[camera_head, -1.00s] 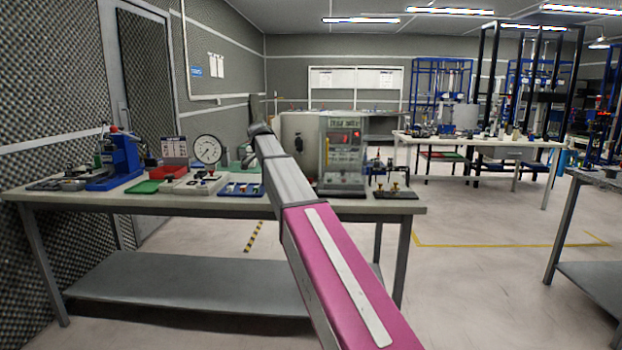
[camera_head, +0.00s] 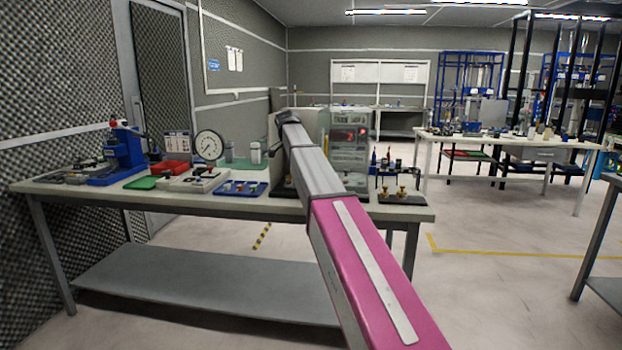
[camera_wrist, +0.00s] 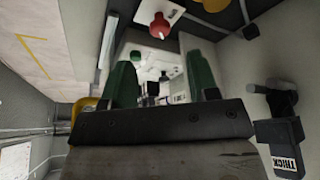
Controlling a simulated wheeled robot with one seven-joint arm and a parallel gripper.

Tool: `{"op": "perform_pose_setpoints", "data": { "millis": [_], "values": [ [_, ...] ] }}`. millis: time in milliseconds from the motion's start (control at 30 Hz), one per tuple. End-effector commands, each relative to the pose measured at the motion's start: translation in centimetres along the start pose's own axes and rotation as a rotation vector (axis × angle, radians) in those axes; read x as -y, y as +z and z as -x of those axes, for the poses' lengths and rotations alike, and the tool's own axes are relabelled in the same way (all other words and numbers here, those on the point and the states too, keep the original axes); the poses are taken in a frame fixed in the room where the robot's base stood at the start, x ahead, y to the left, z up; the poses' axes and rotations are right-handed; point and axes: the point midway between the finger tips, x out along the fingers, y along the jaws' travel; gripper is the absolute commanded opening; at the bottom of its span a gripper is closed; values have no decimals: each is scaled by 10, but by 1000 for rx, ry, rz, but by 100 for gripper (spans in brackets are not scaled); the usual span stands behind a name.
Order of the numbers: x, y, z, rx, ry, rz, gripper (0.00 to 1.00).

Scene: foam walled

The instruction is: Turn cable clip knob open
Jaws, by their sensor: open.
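My gripper (camera_wrist: 162,75) shows in the wrist view with two green fingers spread apart and nothing held between them. A red knob (camera_wrist: 160,27) on a white plate lies beyond the fingertips, apart from them. I cannot tell whether this is the cable clip knob. In the head view my pink and grey arm reaches over the workbench (camera_head: 150,192), and my gripper cannot be made out there. A black base with brass knobs (camera_head: 402,195) stands at the bench's right end. No cable clip can be named with certainty.
The bench also holds a blue press (camera_head: 122,155), a red bin (camera_head: 170,168), a dial gauge (camera_head: 209,146), a blue tray (camera_head: 240,189) and a grey unit with a red display (camera_head: 349,140). A black labelled block (camera_wrist: 281,145) is close at the right in the wrist view.

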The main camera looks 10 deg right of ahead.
Motion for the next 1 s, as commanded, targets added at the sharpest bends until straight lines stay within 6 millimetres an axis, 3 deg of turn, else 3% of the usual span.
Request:
{"op": "perform_pose_setpoints", "data": {
  "millis": [200,400,867,1000],
  "values": [
    [-1,0,-42,0,2,0,54],
    [0,0,-67,0,1,0,54],
    [0,0,-78,0,0,0,54],
    [0,0,-78,0,0,0,12]
  ]
}}
